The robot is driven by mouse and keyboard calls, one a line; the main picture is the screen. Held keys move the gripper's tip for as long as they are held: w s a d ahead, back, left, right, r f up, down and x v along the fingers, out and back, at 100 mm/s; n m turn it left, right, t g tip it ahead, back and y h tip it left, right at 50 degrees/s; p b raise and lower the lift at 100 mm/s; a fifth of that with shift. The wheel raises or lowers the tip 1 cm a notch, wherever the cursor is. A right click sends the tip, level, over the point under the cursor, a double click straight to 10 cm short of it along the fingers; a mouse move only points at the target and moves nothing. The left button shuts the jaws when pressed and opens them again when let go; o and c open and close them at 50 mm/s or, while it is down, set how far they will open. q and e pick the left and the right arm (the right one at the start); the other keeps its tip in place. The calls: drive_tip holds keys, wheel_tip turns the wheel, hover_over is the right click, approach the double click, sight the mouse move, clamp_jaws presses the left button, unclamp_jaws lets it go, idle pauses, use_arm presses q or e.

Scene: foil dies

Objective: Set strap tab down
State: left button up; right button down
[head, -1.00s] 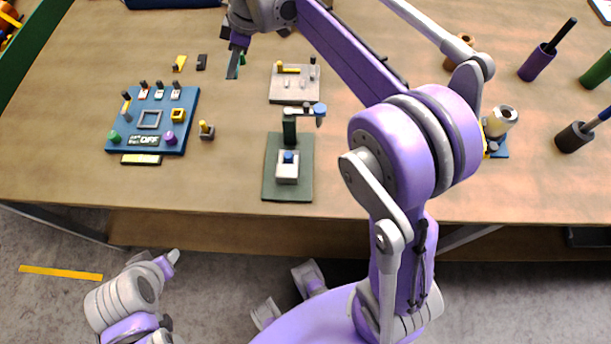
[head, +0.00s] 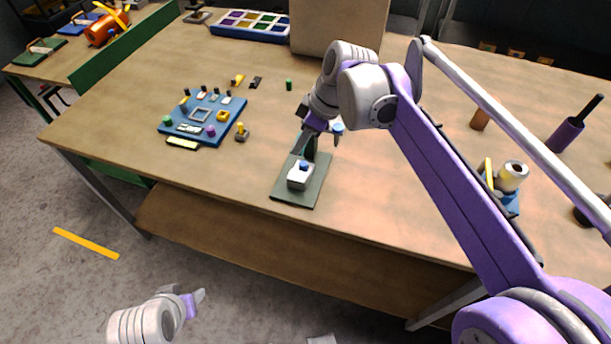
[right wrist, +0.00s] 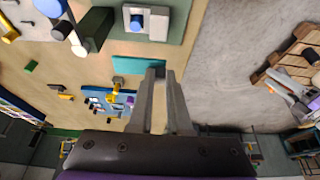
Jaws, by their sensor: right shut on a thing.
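My right gripper (head: 298,147) reaches down beside the dark green press stand (head: 290,193), just behind and left of its white block (head: 299,177). In the right wrist view its fingers (right wrist: 157,74) are close together on a flat teal strip, which I take for the strap tab (right wrist: 133,62). The strip sticks out to the left of the fingertips there. In that view the stand's base (right wrist: 180,20) and white block (right wrist: 147,22) lie just above the fingertips. In the head view the strip cannot be made out. My left gripper (head: 198,297) hangs low over the floor, clear of the table; its finger opening is unclear.
The blue die board (head: 178,127) with several small pieces lies left of the stand. A small yellow-topped piece (head: 241,133) stands between them. A cardboard box (head: 325,25) and a paint tray (head: 250,25) are at the back. Bare tabletop (head: 375,190) lies right of the stand.

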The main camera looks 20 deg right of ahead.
wheel_tip(320, 180, down, 6)
drive_tip(key=shift+w+r, duration=0.15)
drive_tip(key=shift+r, duration=0.1)
drive_tip(key=shift+f+b, duration=0.4)
drive_tip(key=shift+f, duration=1.55)
drive_tip(key=shift+f, duration=0.1)
drive_tip(key=c, duration=0.9)
unclamp_jaws()
drive_tip(key=shift+o, duration=0.2)
drive_tip(key=p+v, duration=0.1)
drive_tip(key=v, duration=1.1)
drive_tip(key=s+f+m+t+h, duration=0.2)
drive_tip(key=s+f+m+h, duration=0.1)
drive_tip(key=s+f+m, duration=0.8)
drive_tip(key=s+d+f, duration=0.1)
drive_tip(key=s+f, duration=0.4)
drive_tip(key=s, duration=0.3)
drive_tip(key=shift+f+t+h, duration=0.2)
drive_tip(key=shift+t+h, duration=0.1)
drive_tip(key=shift+h, duration=0.1)
